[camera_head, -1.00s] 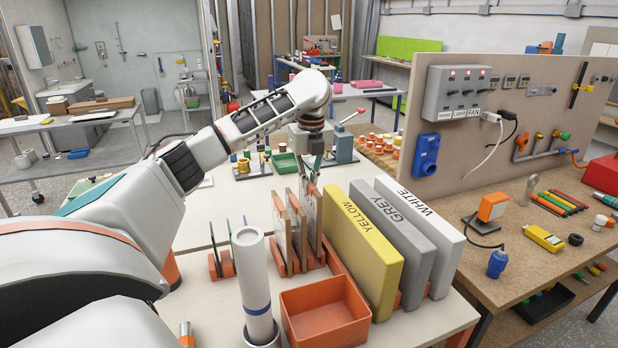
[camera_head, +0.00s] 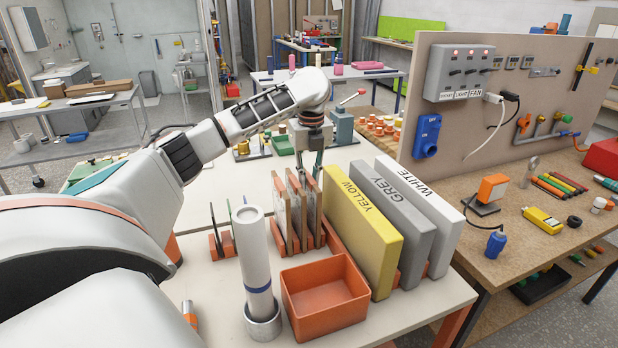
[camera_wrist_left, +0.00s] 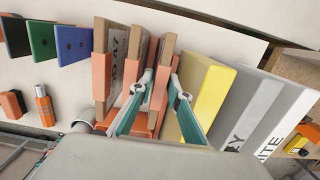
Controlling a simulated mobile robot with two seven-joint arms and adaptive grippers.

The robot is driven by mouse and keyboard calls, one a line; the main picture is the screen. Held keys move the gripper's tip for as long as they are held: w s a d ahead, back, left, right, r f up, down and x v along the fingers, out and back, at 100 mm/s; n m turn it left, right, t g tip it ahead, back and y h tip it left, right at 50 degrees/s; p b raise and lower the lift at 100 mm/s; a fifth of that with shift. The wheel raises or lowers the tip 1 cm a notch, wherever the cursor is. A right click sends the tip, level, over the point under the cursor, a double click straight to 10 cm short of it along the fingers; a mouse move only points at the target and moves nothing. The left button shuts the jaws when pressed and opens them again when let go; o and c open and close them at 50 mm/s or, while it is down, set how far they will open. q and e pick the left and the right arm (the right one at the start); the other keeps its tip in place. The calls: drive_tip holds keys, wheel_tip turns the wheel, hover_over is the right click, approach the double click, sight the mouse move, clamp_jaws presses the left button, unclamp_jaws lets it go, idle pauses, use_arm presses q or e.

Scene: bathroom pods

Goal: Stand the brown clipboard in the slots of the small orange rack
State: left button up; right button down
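A brown clipboard (camera_head: 312,184) with a pale sheet is the rightmost of three similar upright boards in the slots of a small orange rack (camera_head: 292,262). In the left wrist view the clipboard's brown edge (camera_wrist_left: 169,44) runs down between my fingers. My left gripper (camera_head: 317,168) points down from above, with a finger on each side of the clipboard's upper edge. In the wrist view its teal fingers (camera_wrist_left: 162,78) close in on the board; it appears shut on it. The board's lower edge is hidden by the rack. My right gripper is not in view.
Yellow, grey and white binders (camera_head: 362,235) stand close on the right. An orange bin (camera_head: 325,302) and a white tube (camera_head: 253,262) stand in front. Another orange rack (camera_head: 222,245) with thin plates is at left.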

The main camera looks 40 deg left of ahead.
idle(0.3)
use_arm(q)
wheel_tip(320, 180, up, 12)
drive_tip(key=d, duration=0.1)
drive_tip(key=shift+s, duration=0.3)
idle(0.4)
